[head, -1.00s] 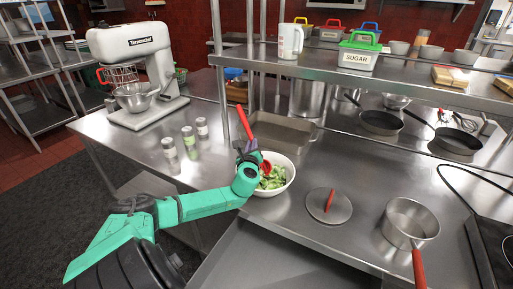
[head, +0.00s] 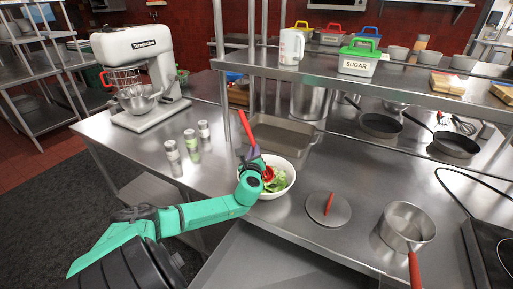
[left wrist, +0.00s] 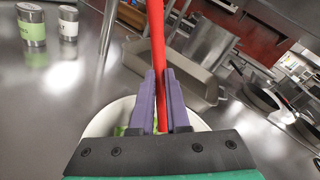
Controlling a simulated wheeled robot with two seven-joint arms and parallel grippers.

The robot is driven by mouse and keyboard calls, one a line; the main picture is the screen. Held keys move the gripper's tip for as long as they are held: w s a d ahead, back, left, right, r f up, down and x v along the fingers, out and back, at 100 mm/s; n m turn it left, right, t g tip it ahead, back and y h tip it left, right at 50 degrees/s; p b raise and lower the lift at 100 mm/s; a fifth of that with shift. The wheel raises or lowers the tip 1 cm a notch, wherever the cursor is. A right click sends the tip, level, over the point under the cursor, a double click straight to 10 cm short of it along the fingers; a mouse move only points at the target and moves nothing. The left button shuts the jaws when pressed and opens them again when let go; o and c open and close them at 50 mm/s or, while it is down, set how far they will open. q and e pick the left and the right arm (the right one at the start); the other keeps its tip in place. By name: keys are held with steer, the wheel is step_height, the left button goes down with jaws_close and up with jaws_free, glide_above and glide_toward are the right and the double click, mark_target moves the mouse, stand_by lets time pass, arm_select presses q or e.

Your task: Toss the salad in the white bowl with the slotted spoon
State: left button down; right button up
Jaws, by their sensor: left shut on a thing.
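The white bowl (head: 287,183) stands on the steel counter and holds green salad (head: 278,180). My left gripper (head: 253,156) is over the bowl's left side, shut on the red slotted spoon (head: 245,126). The spoon's handle points up and its red head (head: 268,174) is down in the bowl at the salad. In the left wrist view the purple fingers (left wrist: 161,100) close around the red handle (left wrist: 157,45), with the white bowl rim (left wrist: 103,122) behind them. My gripper hides much of the bowl there. My right gripper is not in view.
A lid (head: 328,208) and a saucepan (head: 405,226) lie to the bowl's right. A rectangular pan (head: 283,133) is behind it. Several shakers (head: 191,141) and a stand mixer (head: 138,68) stand left. A shelf (head: 400,77) overhangs the back.

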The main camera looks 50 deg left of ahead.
arm_select(q)
steer(key=shift+w, duration=0.1)
step_height(320, 180, up, 11)
steer(key=p, duration=0.8)
